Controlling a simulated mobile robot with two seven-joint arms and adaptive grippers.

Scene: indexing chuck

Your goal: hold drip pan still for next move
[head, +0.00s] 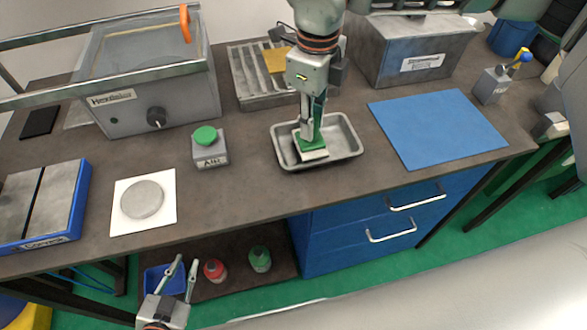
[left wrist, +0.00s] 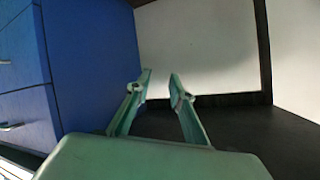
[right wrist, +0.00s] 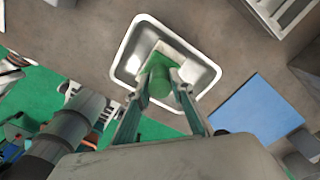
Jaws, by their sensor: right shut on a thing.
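The drip pan (head: 350,148), a shallow grey metal tray with rounded corners, sits on the bench in the middle of the head view. It also shows in the right wrist view (right wrist: 130,60). My right gripper (head: 311,138) points down into the pan and is shut on a green handle (right wrist: 160,84). The handle rises from a flat green and cream block (head: 314,154) inside the pan; whether the block touches the pan floor is hard to tell. My left gripper (head: 178,278) is low in front of the bench, its fingers apart and empty, also in the left wrist view (left wrist: 160,80).
A blue mat (head: 437,127) lies right of the pan, and a slotted metal tray (head: 262,95) stands behind it. A green-button box (head: 209,148) and a white plate with a grey disc (head: 143,201) are left. Blue drawers (head: 350,240) and a lower shelf (head: 225,290) lie below the bench.

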